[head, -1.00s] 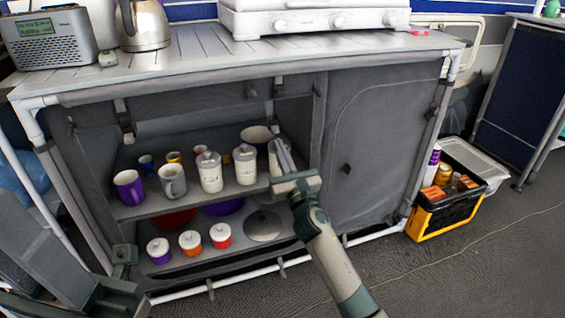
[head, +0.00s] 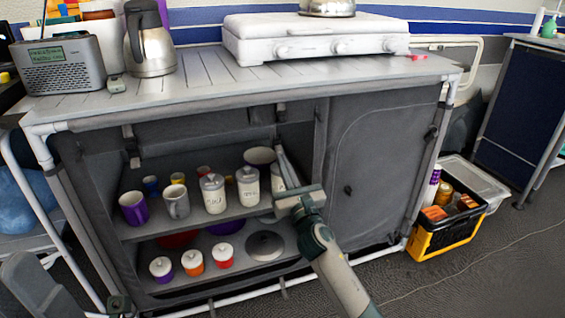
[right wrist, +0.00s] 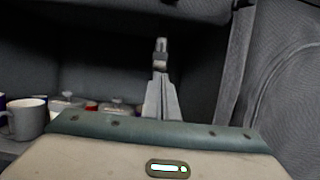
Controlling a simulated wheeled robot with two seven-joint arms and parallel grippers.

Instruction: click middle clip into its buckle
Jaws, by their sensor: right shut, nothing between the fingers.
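The grey cabinet's flap is rolled up under its top edge. A dark strap with a clip (head: 281,112) hangs there, right of centre, above the open shelves. A second strap (head: 130,145) hangs at the left. My right gripper (head: 281,152) points up and inward at the shelf opening, its fingers shut and empty. In the right wrist view the shut fingers (right wrist: 160,82) reach up just below a small dark strap end or clip (right wrist: 161,48). I cannot tell whether they touch it or whether it is fastened.
Cups and lidded jars (head: 213,193) stand on the upper shelf close left of my right gripper. Small lidded pots (head: 193,263) and a lid (head: 265,245) are below. A zipped door (head: 380,160) closes the right side. A crate (head: 445,235) stands on the floor at right.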

